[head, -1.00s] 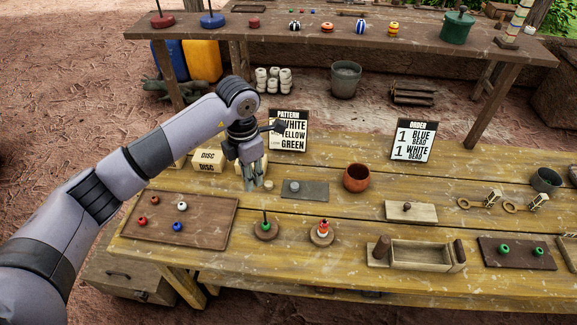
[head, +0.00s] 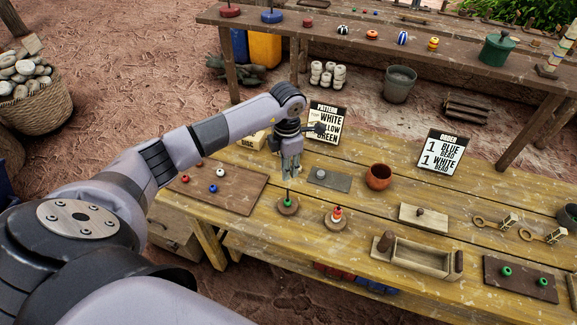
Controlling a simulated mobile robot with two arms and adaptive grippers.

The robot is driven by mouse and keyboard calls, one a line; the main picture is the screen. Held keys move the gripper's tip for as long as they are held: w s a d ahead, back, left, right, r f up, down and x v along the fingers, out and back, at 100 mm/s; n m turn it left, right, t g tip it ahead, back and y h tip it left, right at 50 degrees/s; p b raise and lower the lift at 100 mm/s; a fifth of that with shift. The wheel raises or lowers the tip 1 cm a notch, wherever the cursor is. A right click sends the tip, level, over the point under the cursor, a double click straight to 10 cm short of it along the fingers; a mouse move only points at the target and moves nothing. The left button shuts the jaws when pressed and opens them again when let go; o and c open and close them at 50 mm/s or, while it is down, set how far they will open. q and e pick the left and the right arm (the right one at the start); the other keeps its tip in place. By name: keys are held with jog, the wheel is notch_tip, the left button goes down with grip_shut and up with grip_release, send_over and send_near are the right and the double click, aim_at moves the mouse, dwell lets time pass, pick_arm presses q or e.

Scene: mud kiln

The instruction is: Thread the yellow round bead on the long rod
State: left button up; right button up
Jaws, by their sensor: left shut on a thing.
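My left gripper (head: 291,172) is shut, fingers pointing down, close to the upper end of a thin upright rod (head: 288,192) on a round wooden base (head: 288,206). A small green piece shows low on that rod. What the fingers hold is too small and hidden to make out. I see no yellow round bead in the open. I cannot tell whether the fingers or the held thing touch the rod. A second round stand (head: 336,218) to the right carries red and white pieces. My right gripper is not in view.
A brown tray (head: 235,193) with several red, white and blue beads lies left of the rod. A grey plate (head: 328,180), a clay bowl (head: 379,177) and a wooden trough (head: 423,263) stand to the right. Pattern (head: 326,122) and order (head: 440,152) signs stand behind.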

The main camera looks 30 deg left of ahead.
pick_arm(q)
jog(key=shift+d+f+b, duration=0.1)
jog(key=shift+f+b, duration=0.3)
jog(key=shift+f, duration=0.05)
notch_tip(320, 180, down, 3)
jog(key=b, duration=0.2)
jog(key=shift+f+b, duration=0.2)
jog(key=shift+b, duration=0.2)
jog(key=shift+f+b, duration=0.55)
jog(key=shift+f, duration=0.15)
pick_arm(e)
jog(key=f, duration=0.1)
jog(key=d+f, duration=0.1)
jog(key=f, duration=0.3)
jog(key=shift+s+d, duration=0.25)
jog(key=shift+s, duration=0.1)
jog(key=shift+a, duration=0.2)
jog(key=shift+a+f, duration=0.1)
pick_arm(q)
jog(key=shift+f+b, duration=0.25)
jog(key=shift+b, duration=0.15)
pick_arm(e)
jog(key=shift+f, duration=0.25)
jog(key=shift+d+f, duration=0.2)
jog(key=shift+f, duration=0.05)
